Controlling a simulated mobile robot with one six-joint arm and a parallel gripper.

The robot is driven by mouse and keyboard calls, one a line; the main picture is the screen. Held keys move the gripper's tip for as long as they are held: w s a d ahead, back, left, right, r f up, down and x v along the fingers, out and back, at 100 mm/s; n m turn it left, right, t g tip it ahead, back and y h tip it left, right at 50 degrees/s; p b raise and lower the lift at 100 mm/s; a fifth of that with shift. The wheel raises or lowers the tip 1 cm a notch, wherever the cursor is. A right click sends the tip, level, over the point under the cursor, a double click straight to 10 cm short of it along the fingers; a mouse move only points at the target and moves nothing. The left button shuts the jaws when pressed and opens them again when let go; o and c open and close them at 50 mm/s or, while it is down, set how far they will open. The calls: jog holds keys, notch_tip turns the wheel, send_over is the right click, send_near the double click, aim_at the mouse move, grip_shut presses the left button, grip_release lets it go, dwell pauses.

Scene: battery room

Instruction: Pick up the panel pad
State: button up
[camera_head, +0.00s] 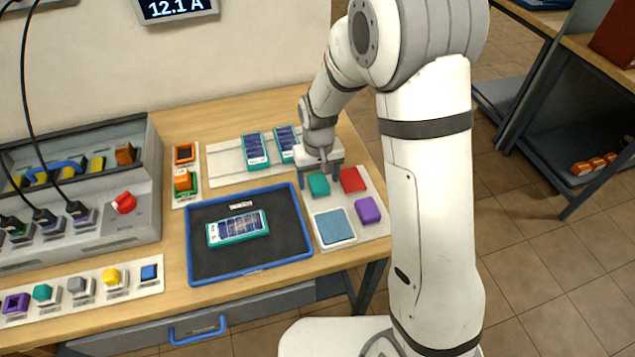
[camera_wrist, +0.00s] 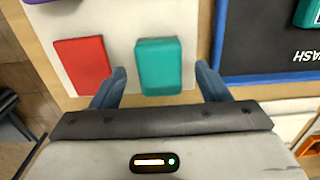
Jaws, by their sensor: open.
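No label marks which piece is the panel pad. A white board (camera_head: 376,228) at the bench's right carries a teal block (camera_head: 318,185), a red block (camera_head: 352,179), a purple block (camera_head: 368,210) and a flat light-blue square pad (camera_head: 334,227). My gripper (camera_head: 322,172) is open over the board's far end, pointing down. In the wrist view, the teal block (camera_wrist: 158,66) shows between the spread fingers of my gripper (camera_wrist: 160,70), with space on both sides. The red block (camera_wrist: 82,66) lies left of the left finger. Fingertip height is unclear.
A blue-rimmed dark tray (camera_head: 214,265) left of the board holds a teal-framed panel (camera_head: 238,228). Two similar panels (camera_head: 255,151) stand on a white strip behind. A grey charger unit (camera_head: 130,220) and a row of coloured blocks fill the left.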

aim_at(318, 182)
jog(key=shift+f, duration=0.25)
jog(key=shift+c, duration=0.6)
jog(key=c, duration=1)
notch_tip(318, 182, up, 10)
jog(key=shift+r+b, duration=0.1)
jog(key=shift+b, duration=0.45)
jog(key=shift+c, duration=0.2)
jog(key=o, duration=0.5)
jog(key=shift+c, duration=1.4)
jog(key=shift+s, duration=0.15)
